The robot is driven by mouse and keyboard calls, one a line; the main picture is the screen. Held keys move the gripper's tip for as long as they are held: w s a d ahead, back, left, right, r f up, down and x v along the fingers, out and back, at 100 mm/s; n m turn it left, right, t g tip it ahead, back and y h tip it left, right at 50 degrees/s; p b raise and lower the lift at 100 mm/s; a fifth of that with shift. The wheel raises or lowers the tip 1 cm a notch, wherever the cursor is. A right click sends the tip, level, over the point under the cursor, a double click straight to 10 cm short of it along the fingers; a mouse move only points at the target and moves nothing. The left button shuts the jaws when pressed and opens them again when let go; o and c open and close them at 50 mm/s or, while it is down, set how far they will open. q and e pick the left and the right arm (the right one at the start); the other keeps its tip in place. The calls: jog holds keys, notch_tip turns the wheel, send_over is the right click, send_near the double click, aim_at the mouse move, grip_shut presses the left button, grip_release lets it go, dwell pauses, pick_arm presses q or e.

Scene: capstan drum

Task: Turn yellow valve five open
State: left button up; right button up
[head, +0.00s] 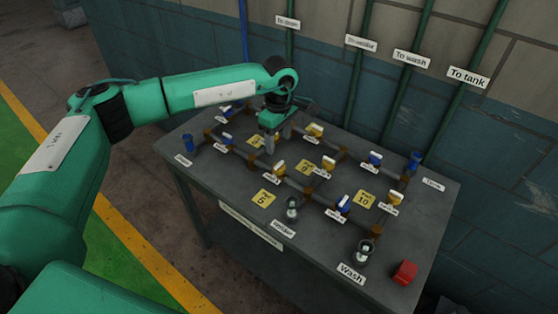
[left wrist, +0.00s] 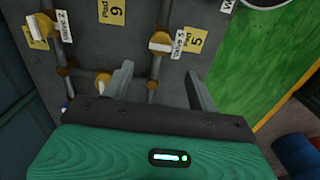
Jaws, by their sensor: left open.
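Yellow valve five (head: 279,169) sits on a brown-jointed pipe run near the yellow pad-5 tag (head: 264,198), with a white handle on top. In the left wrist view the valve (left wrist: 160,41) lies just ahead of the fingertips, its label beside it reading like "Valve 5". My left gripper (head: 277,139) points down over the table, behind the valve. In the left wrist view its fingers (left wrist: 158,73) are apart, with pipe between them and no valve in the gap. The valve looks untouched. My right gripper is not in view.
Another yellow valve (left wrist: 103,82) is close beside the left-hand finger. More yellow and blue valves stand on the table (head: 225,185). Glass vessels and a red block (head: 404,272) are at the front right. Green pipes (head: 358,70) run up the back wall.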

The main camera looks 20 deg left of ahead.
aim_at(279, 164)
pick_arm(q)
notch_tip(279, 164, down, 10)
jog(key=p, duration=0.2)
jog(key=shift+p, duration=0.3)
jog(key=c, duration=1)
